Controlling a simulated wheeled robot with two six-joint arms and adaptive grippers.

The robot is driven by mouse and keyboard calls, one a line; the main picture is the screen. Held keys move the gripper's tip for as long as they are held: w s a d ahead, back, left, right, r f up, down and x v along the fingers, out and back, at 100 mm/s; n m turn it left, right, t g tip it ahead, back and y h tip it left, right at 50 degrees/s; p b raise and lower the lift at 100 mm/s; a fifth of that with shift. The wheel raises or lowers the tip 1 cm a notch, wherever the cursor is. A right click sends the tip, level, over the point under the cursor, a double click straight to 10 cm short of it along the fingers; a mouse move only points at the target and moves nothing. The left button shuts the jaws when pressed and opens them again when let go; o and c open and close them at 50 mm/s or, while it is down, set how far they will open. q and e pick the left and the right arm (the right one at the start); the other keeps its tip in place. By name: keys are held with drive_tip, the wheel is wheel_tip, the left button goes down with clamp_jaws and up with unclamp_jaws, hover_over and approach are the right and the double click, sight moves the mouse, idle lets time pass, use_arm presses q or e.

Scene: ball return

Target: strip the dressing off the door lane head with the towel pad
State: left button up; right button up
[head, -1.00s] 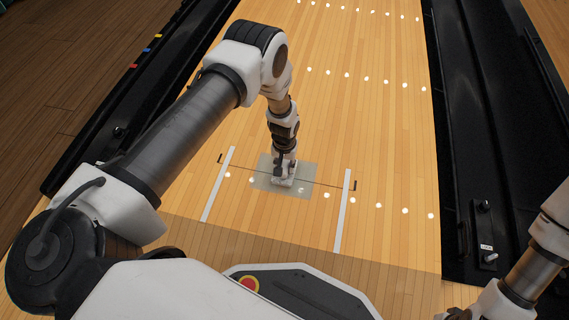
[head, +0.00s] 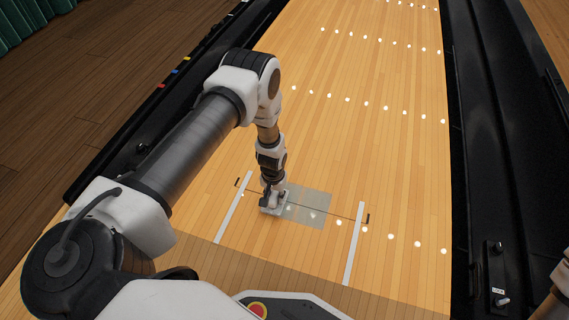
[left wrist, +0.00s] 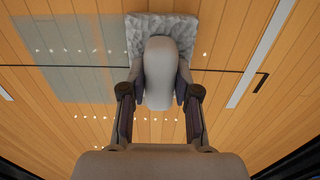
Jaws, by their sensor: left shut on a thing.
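My left gripper (head: 270,192) is shut on the grey handle (left wrist: 162,70) of the towel pad. The pad (head: 274,209) is pale and fluffy and sits down at the lane boards; its far edge also shows in the left wrist view (left wrist: 150,22). The dressing is a dull grey-green patch (head: 309,206) on the lane head between two white lines. The pad is at the patch's left edge in the head view. In the left wrist view the patch (left wrist: 80,82) lies left of the pad, with plain wood on the right. My right gripper is out of view.
White lines (head: 234,207) and (head: 353,243) flank the patch, and a thin dark line crosses it. Rows of white dots mark the lane (head: 400,170). Black channels run along both sides; a small fitting (head: 496,275) stands at the right.

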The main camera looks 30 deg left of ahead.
use_arm(q)
drive_tip(key=shift+f+b, duration=0.55)
drive_tip(key=shift+f, duration=0.05)
